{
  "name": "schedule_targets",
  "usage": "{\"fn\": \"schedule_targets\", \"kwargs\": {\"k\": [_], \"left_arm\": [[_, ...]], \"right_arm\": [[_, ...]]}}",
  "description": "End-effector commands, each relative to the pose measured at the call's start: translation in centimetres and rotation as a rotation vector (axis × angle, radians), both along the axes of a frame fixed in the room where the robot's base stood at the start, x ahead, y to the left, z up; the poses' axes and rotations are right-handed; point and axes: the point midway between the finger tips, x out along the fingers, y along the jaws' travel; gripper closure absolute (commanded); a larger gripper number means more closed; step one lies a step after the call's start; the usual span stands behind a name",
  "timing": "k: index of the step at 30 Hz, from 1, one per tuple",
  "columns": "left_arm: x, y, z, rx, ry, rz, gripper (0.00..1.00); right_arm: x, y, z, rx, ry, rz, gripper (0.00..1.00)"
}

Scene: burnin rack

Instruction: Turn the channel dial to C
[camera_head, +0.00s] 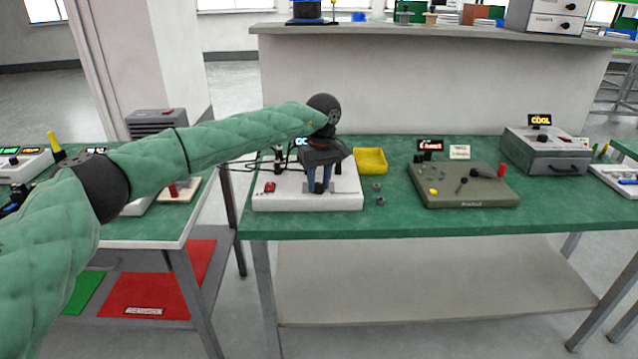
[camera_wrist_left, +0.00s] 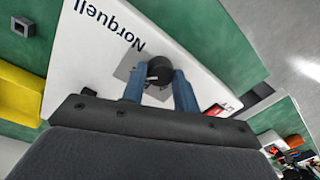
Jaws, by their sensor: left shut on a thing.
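The white station (camera_head: 290,203) stands on the green bench, with "Norquell" printed on its panel (camera_wrist_left: 90,60) in the left wrist view. My left gripper (camera_head: 319,189) reaches down over it from the left. Its blue fingers lie on both sides of a round black dial (camera_wrist_left: 160,72) and are shut on it. The dial's pointer and channel letters cannot be made out. A small lit display (camera_head: 301,141) behind the wrist is partly hidden. My right gripper is not in view.
A red switch (camera_head: 269,187) sits on the station's left part. A yellow tray (camera_head: 370,161) and small grey blocks (camera_head: 380,201) lie to its right. Further right are an olive panel (camera_head: 462,190) and a grey box (camera_head: 545,152). Bench is clear in front of these.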

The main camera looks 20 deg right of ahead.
Motion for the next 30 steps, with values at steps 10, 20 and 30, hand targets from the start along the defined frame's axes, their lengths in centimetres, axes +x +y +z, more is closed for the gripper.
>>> {"fn": "schedule_targets", "kwargs": {"k": [10, 20, 30], "left_arm": [[0.1, 0.0, 0.2, -0.001, -0.002, -0.002, 0.93], [0.0, 0.0, 0.1, -0.001, -0.001, -0.002, 0.49], [0.1, -0.1, 1.4, 0.0, -0.002, -0.002, 0.49]], "right_arm": [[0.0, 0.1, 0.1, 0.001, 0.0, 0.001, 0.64], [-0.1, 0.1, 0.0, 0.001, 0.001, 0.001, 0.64], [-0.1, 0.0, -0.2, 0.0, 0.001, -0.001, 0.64]]}}
